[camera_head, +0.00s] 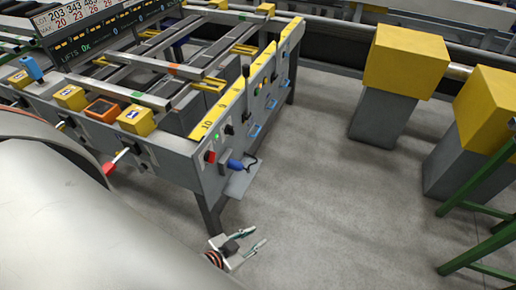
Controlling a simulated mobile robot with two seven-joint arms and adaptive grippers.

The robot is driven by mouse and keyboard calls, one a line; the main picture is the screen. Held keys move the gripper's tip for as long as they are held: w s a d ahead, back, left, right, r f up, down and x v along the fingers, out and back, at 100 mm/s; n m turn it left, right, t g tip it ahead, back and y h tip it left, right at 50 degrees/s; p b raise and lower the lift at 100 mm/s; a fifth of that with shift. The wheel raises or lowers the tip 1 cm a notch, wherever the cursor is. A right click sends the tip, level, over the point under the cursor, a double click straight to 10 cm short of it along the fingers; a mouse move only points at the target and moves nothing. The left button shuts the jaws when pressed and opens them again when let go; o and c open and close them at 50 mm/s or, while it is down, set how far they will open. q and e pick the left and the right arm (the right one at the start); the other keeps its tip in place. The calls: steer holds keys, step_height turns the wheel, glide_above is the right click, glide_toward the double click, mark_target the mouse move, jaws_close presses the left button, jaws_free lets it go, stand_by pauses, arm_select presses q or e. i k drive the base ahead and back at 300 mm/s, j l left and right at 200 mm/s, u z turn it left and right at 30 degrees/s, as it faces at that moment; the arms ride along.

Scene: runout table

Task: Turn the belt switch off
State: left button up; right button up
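The grey end panel (222,150) of the runout table carries several controls. They include a red knob or button (209,156), a small green light (216,135), a black knob (229,130) and a black upright lever (246,72). I cannot tell which is the belt switch, as labels are too small to read. My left gripper (258,238) is low over the floor, below and right of the panel, apart from it. Its fingers are spread with nothing between them. My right gripper is not in view.
A blue-handled tool (235,165) sits on a small shelf below the panel. A red-tipped lever (109,168) juts from the table's front. Yellow-topped grey pedestals (385,115) and a green frame (478,185) stand right. The grey floor (330,200) between is clear.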

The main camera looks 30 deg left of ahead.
mark_target(210, 156)
steer(key=i+l+z, duration=0.1)
steer(key=i+l, duration=0.15)
steer(key=i+l+z, duration=0.1)
steer(key=i, duration=0.35)
steer(key=i+l+z, duration=0.15)
steer(key=i, duration=0.25)
steer(key=i+u, duration=0.3)
steer(key=u, duration=0.15)
steer(key=i+u, duration=0.3)
steer(key=u, duration=0.2)
steer(key=i+l+u, duration=0.2)
steer(key=u, duration=0.25)
steer(key=i+l+u, duration=0.25)
steer(key=u, duration=0.2)
steer(key=i+l+u, duration=0.2)
steer(key=l+u, duration=0.15)
steer(key=u, duration=0.15)
steer(key=i+l+u, duration=0.15)
steer(key=l+u, duration=0.65)
steer(key=u, duration=0.15)
steer(key=l+u, duration=0.45)
steer(key=l, duration=0.3)
